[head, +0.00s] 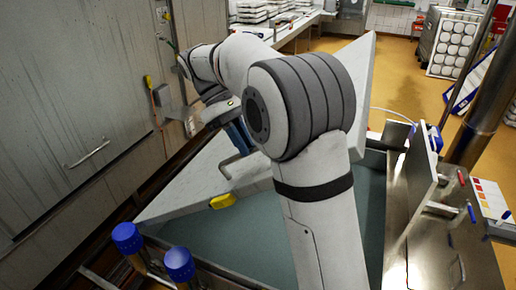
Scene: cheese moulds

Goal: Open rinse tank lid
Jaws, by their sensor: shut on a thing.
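The rinse tank lid (200,180) is a large pale grey slab, raised and tilted over the tank. Its near edge runs from the lower left up to the upper right. The open rinse tank (240,236) shows a grey-green inside below the lid. A bent metal handle (229,168) stands on the lid's face. My gripper (238,145), with blue fingers, is at this handle and shut on it; my arm partly hides the grip and the middle of the lid. A yellow piece (223,200) sits at the lid's lower edge.
Two blue-capped posts (127,237) stand at the tank's near left corner. A grey wall (70,110) is close on the left. A steel unit (430,235) and a steel column (475,120) stand on the right. Yellow floor (395,75) is free behind.

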